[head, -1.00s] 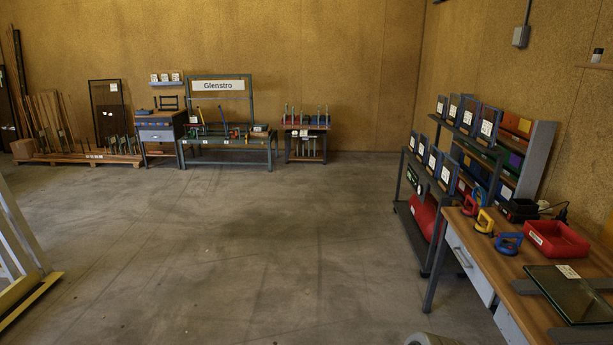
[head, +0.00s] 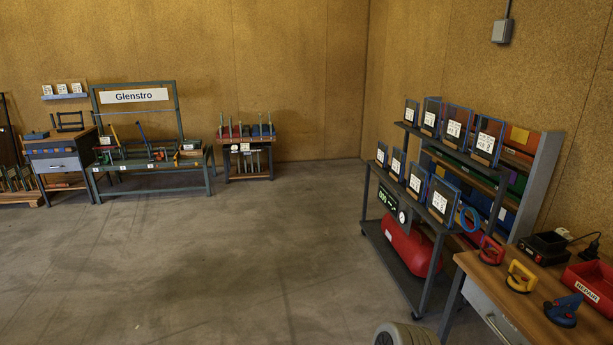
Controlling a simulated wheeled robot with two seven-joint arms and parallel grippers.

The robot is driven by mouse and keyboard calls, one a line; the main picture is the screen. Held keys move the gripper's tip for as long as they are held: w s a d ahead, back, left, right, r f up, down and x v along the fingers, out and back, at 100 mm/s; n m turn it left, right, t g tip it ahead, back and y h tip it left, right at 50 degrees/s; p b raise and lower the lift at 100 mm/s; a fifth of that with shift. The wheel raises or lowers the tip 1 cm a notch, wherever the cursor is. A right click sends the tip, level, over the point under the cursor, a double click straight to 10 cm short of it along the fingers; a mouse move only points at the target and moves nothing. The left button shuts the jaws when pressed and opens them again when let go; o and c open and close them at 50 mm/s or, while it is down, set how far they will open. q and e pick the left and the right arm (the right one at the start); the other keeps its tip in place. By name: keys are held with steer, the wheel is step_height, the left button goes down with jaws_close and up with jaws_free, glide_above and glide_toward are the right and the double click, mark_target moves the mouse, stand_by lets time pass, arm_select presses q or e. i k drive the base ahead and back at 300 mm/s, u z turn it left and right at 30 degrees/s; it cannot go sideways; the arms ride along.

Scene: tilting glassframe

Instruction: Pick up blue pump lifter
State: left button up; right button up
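The blue pump lifter (head: 563,310) rests on the wooden desk (head: 474,263) at the lower right of the head view, close to the desk's front edge. A yellow lifter (head: 520,277) and a red lifter (head: 491,250) stand behind it in a row. Nothing covers the blue lifter. Neither of my grippers shows in the view.
A red bin (head: 590,284) and a black charger (head: 543,247) sit on the desk. Left of the desk stands a rack (head: 422,262) with framed panels and a red tank (head: 409,246). A grey round object (head: 405,334) is at the bottom edge. The floor (head: 230,255) is open.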

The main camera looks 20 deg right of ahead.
mark_target(563, 316)
steer(key=z, duration=0.75)
steer(key=i, duration=1.4)
steer(key=z, duration=1.25)
